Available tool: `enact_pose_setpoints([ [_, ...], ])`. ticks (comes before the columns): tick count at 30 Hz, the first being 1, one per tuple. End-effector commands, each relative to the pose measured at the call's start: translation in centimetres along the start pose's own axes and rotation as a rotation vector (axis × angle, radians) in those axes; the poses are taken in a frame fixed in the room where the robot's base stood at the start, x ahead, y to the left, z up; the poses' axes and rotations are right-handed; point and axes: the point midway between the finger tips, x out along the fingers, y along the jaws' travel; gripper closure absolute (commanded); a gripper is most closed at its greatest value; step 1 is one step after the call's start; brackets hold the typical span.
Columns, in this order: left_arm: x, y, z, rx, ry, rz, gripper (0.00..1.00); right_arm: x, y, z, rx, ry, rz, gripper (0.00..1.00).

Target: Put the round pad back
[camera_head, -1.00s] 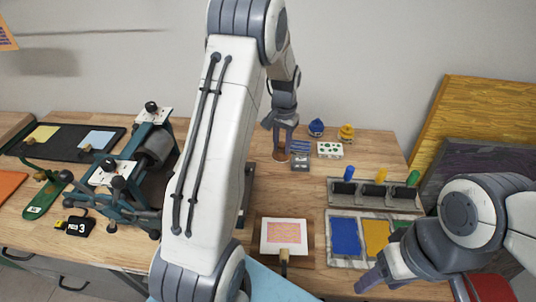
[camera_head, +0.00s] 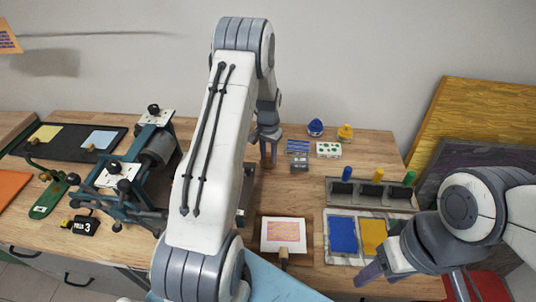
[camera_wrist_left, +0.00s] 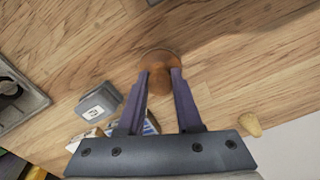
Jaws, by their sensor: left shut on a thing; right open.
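The round pad (camera_wrist_left: 161,62) is a brown, copper-coloured disc in the left wrist view. My left gripper (camera_wrist_left: 162,74) is shut on it, with the two fingertips against its near part. In the head view my left gripper (camera_head: 268,163) points down over the back of the wooden bench, left of the small grey box (camera_head: 299,163). The pad is hard to make out there. I cannot tell whether it touches the bench. My right gripper (camera_head: 418,284) is open and empty at the front right, near the colour tray.
Striped and green-dotted blocks (camera_head: 329,150) and blue and yellow jars (camera_head: 345,132) stand right of my left gripper. A rack with coloured handles (camera_head: 370,192) and the colour tray (camera_head: 334,262) lie at right. A roller press (camera_head: 150,160) stands at left. A framed print (camera_head: 283,232) lies in front.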

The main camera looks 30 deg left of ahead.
Motion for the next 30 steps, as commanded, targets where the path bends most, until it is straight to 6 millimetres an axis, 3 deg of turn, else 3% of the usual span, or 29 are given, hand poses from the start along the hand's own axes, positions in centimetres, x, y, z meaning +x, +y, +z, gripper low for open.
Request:
enact_pose_setpoints([
  [2, 0.4, 0.0, 0.0, 0.000, 0.000, 0.000, 1.00, 0.3, 0.0, 0.0, 0.000, 0.000, 0.000, 0.39],
  [3, 0.2, 0.0, 0.0, 0.000, 0.000, 0.000, 0.51, 0.1, 0.0, 0.0, 0.000, 0.000, 0.000, 0.39],
  [4, 0.2, 0.0, 0.0, 0.000, 0.000, 0.000, 0.40, 0.1, 0.0, 0.0, 0.000, 0.000, 0.000, 0.39],
  [5, 0.2, 0.0, 0.0, 0.000, 0.000, 0.000, 0.36, 0.1, 0.0, 0.0, 0.000, 0.000, 0.000, 0.39],
  [17, -0.5, 0.0, -0.1, 0.000, 0.002, -0.001, 0.36, 0.1, 0.0, 0.0, 0.000, 0.000, 0.000, 0.39],
  [20, -1.8, 0.0, -0.1, 0.000, 0.005, -0.002, 0.36, 0.6, 0.1, 0.0, 0.000, 0.000, 0.000, 0.39],
  [30, -9.0, 0.0, -0.1, 0.000, 0.005, -0.002, 0.36, 2.3, 0.2, 0.1, -0.001, 0.000, 0.000, 0.39],
])
